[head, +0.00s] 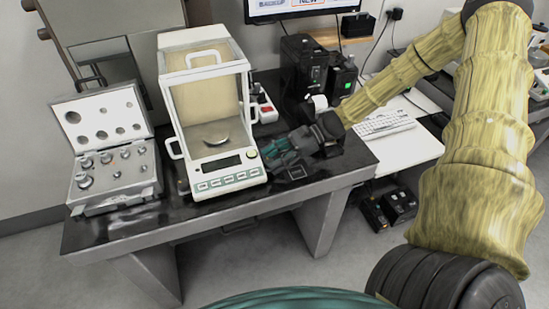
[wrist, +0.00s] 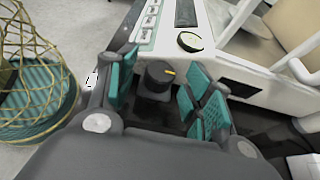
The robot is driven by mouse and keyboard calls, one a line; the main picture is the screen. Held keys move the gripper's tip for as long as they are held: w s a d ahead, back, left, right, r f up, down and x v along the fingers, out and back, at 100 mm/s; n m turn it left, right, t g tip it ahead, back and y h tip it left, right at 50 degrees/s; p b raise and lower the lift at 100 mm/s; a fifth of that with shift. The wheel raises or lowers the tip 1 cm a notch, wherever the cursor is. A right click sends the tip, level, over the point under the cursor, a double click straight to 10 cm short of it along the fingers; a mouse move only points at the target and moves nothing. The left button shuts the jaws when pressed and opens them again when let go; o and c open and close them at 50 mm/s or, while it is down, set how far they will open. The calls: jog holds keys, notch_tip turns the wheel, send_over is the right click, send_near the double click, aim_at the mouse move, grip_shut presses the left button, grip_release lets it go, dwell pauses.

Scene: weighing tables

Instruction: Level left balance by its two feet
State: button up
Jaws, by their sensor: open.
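The left balance (head: 217,180) is a white instrument with a glass draft shield and a round pan, standing on the black-topped table. Its round bubble level (head: 251,153) is at the front right corner and also shows in the wrist view (wrist: 195,41); the bubble's position is too small to tell. A black levelling foot knob (wrist: 157,78) with a yellow mark sits by that corner. My gripper (head: 276,152) is beside the balance's right front corner. In the wrist view its teal fingers are open on either side of the knob, with gaps visible. The other foot cannot be made out clearly.
An open case of weights (head: 115,180) stands left of the balance. A keyboard (head: 384,124) lies on the white desk at right. The table's front edge is close to the balance.

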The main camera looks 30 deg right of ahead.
jog(key=c, duration=1)
jog(key=shift+s+r+m+t+p, duration=0.1)
jog(key=shift+m+t+p, duration=0.4)
jog(key=shift+m+t, duration=0.1)
jog(key=shift+s+m+t+h+p, duration=0.1)
jog(key=shift+m+t+h+p, duration=0.3)
jog(key=shift+m+t, duration=0.45)
jog(key=shift+t, duration=0.25)
jog(key=o, duration=1)
